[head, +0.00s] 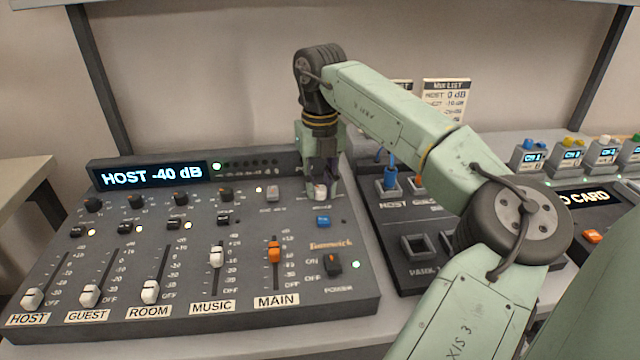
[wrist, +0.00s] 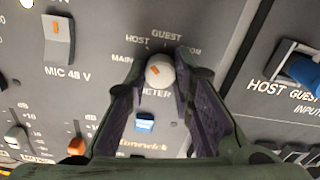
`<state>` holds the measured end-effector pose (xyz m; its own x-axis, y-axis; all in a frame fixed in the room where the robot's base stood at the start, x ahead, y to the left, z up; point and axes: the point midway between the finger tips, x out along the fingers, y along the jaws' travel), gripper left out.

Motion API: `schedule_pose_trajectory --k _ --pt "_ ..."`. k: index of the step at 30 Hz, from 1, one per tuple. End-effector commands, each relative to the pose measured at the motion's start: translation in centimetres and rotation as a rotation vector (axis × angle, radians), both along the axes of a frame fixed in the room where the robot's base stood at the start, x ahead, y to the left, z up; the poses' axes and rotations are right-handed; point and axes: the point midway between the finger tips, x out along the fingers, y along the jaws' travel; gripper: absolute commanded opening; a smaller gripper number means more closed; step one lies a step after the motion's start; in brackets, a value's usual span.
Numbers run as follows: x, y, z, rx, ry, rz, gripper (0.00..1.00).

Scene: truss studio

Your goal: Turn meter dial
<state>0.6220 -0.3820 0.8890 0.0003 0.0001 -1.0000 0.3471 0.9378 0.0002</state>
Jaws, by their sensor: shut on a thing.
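The meter dial (wrist: 160,71) is a round white knob with an orange mark, seen from above in the wrist view. In the head view the dial (head: 320,191) shows at the upper right of the mixer (head: 190,312), partly covered by my fingers. My gripper (head: 322,188) points down at it, its two fingers shut on the dial from both sides. The display (head: 150,177) reads HOST -40 dB.
A blue button (head: 323,221) lies just below the dial. A MIC 48 V switch (wrist: 59,38) is to the left. A patch panel with a blue plug (head: 390,180) stands close on the right. Several faders line the mixer's front, including the orange MAIN fader (head: 274,251).

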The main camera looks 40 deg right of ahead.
Motion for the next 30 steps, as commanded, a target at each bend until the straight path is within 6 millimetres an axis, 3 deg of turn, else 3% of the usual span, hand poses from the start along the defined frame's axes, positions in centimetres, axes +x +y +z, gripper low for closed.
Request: schedule_pose_trajectory --k 2,3,12,23,30 --pt "-0.1 -0.1 0.0 0.000 0.002 -0.001 0.00" --pt "-0.1 -0.1 0.0 0.000 0.002 -0.001 0.23" --pt "0.0 0.0 0.0 -0.001 0.001 0.001 0.43" --pt "0.0 0.0 0.5 -0.001 0.000 0.001 0.43" --pt "0.1 0.0 4.5 -0.003 -0.002 -0.001 0.43"
